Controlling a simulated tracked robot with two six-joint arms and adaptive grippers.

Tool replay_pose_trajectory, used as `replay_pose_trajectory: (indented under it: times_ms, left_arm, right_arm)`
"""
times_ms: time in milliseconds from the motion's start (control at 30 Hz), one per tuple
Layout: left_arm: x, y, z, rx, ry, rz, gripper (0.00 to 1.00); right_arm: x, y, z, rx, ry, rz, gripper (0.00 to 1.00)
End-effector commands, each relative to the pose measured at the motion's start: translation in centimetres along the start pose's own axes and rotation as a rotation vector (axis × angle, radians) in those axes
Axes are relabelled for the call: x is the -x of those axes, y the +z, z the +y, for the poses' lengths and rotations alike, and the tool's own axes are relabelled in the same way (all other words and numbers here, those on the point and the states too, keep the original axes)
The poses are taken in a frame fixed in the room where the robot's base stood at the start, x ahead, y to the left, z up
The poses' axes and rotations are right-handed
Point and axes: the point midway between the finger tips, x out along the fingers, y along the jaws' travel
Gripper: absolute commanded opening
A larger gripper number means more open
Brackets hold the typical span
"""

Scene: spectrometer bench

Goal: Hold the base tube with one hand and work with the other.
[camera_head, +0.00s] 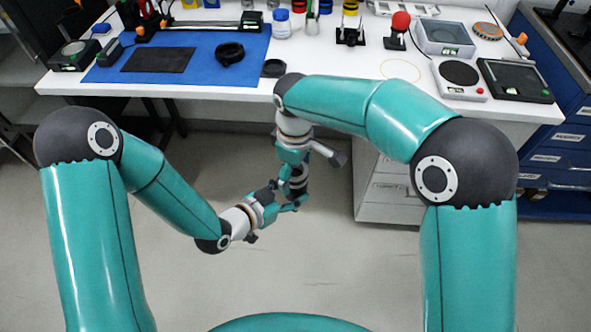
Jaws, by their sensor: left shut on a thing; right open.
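My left gripper (284,197) reaches in from the left and is shut on a small dark tube-like piece (298,185), seemingly the base tube, in front of the bench and below its top. The piece is small and partly covered by the fingers, so its exact shape and tilt are unclear. My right gripper (294,172) points down from above, right at the upper end of that piece. It is open; whether its fingers touch the piece cannot be told.
The white bench (350,75) carries a blue mat (190,78) with a black ring (230,53) and a dark pad (158,60). A round-plate device (459,77) and a black tray (515,79) stand at right.

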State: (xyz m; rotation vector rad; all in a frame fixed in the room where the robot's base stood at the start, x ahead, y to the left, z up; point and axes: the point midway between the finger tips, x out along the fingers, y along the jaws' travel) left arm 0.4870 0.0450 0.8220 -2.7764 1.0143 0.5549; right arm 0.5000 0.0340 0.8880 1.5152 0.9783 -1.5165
Motion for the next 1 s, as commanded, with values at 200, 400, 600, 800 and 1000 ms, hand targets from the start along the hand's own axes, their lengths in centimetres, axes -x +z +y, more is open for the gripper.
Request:
replay_pose_trajectory:
  times_ms: [200, 400, 600, 800, 1000]
  left_arm:
    - [0.0, -0.1, 0.0, -0.001, -0.001, 0.002, 0.00]
    - [0.0, -0.1, 0.0, -0.001, -0.001, 0.002, 0.00]
    - [0.0, -0.1, 0.0, -0.001, -0.001, 0.002, 0.00]
    - [0.0, -0.1, 0.0, -0.001, -0.001, 0.002, 0.00]
    - [0.0, -0.1, 0.0, -0.001, -0.001, 0.002, 0.00]
  right_arm:
    - [1.4, -0.1, 0.0, 0.000, 0.002, 0.002, 0.89]
    - [4.9, -0.1, 0.1, -0.001, 0.003, 0.004, 0.89]
    - [8.9, -0.1, 0.1, 0.000, 0.002, 0.004, 0.89]
    - [11.3, -0.1, 0.1, 0.000, 0.001, 0.001, 0.89]
    - [11.9, -0.1, 0.1, 0.001, 0.000, 0.000, 0.89]
